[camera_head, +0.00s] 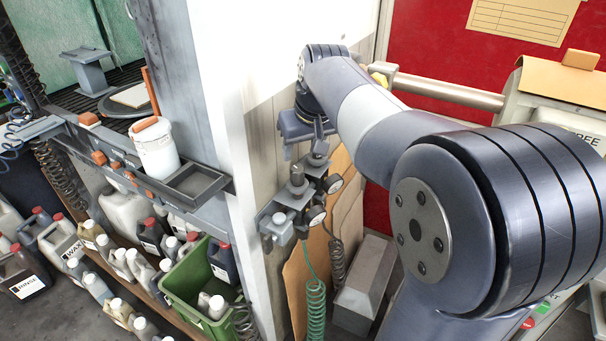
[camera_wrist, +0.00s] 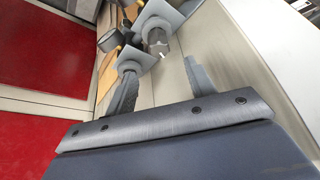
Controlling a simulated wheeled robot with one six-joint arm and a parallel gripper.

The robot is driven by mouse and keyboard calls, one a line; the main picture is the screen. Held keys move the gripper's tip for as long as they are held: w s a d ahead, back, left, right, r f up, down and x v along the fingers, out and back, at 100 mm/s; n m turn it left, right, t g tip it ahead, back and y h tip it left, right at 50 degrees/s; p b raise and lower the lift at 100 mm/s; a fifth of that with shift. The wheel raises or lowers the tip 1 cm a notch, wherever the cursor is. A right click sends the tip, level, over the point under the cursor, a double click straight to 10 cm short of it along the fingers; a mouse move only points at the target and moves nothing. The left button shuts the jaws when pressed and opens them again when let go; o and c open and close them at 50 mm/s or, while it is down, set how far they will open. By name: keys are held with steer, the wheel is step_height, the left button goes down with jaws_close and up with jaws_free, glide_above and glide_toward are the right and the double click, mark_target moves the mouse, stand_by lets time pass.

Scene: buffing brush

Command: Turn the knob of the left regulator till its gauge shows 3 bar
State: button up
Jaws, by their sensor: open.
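Two grey regulators are mounted by the wall's corner. The left regulator (camera_head: 297,192) has a knob on top and a round gauge (camera_head: 316,216) at its right side. The gauge's reading is too small to tell. The right regulator's gauge (camera_head: 333,184) sits higher and further right. My gripper (camera_head: 305,146) is above the regulators, its jaws apart and holding nothing. In the wrist view my gripper (camera_wrist: 163,82) shows both fingers spread. Grey regulator parts (camera_wrist: 130,58) appear just beyond the left fingertip; I cannot tell which regulator they belong to.
A green coiled hose (camera_head: 316,305) hangs below the regulators. A grey box (camera_head: 364,285) stands on the floor to their right. At left are a shelf of several bottles, a green crate (camera_head: 170,285) and a white bucket (camera_head: 156,150). A horizontal pipe (camera_head: 450,91) runs behind my arm.

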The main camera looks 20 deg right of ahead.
mark_target(298, 169)
steer(key=b+x, duration=0.1)
steer(key=x, duration=0.8)
steer(key=shift+f, duration=0.15)
steer(key=shift+c, duration=0.2)
steer(key=c, duration=0.9)
steer(key=shift+c, duration=0.2)
steer(key=shift+m, duration=0.3)
steer(key=shift+m+h+p, duration=0.3)
steer(key=shift+p, duration=0.15)
steer(key=shift+d+m+h+p, duration=0.1)
steer(key=shift+m+h+p, duration=0.55)
steer(key=shift+m, duration=1.05)
